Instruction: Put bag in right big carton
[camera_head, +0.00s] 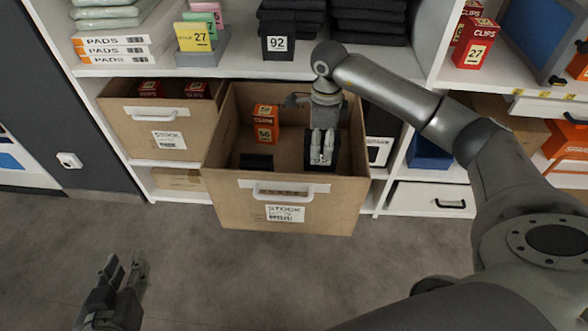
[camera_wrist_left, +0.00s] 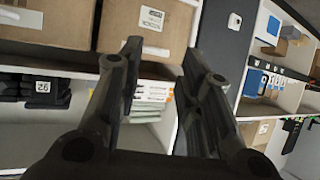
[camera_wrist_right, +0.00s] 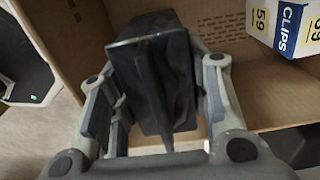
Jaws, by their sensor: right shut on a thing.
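The right big carton (camera_head: 240,205) is a brown open box with a white label holder, pulled out from the shelf. My right gripper (camera_head: 322,158) reaches down inside it, on its right side. It is shut on the black bag (camera_head: 309,148). The bag also shows between the fingers in the right wrist view (camera_wrist_right: 150,80), upright and dark. The bag's lower end is partly hidden, so I cannot tell whether it touches the carton floor. My left gripper (camera_head: 128,272) is open and empty over the floor at lower left; its fingers stand apart in the left wrist view (camera_wrist_left: 155,75).
Inside the carton are an orange clips box (camera_head: 265,123) and a black item (camera_head: 256,162). Another brown carton (camera_head: 150,120) stands to its left on the shelf. Black folded goods (camera_head: 290,15) lie on the shelf above. The grey floor (camera_head: 230,270) in front is clear.

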